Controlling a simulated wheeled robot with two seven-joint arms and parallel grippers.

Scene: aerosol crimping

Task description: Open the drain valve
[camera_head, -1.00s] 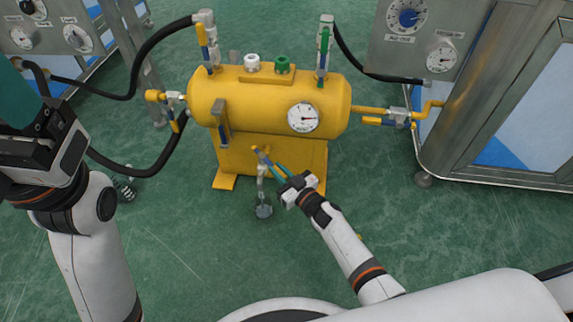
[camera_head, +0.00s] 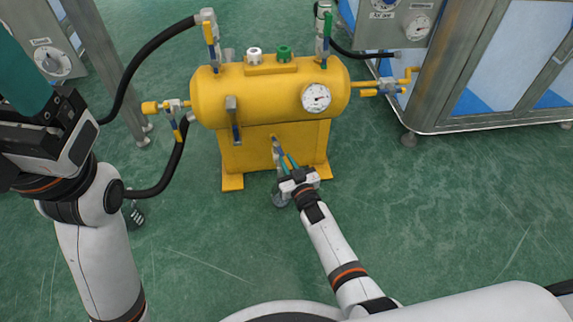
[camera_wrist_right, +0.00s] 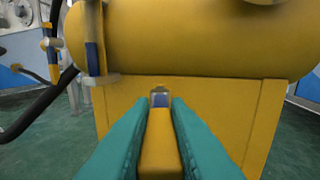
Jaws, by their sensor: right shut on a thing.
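The yellow tank (camera_head: 262,97) stands on a yellow base, with the drain valve low at its front. My right gripper (camera_head: 285,162) is at this handle. In the right wrist view its teal fingers (camera_wrist_right: 160,128) are shut on the yellow handle (camera_wrist_right: 160,150), one on each side.
A gauge (camera_head: 316,98) and other valves sit on the tank. Black hoses (camera_head: 143,72) run to its left side. A metal cabinet (camera_head: 500,75) stands at the right, and a metal post (camera_head: 103,70) at the left. The green floor (camera_head: 440,220) at the right front is clear.

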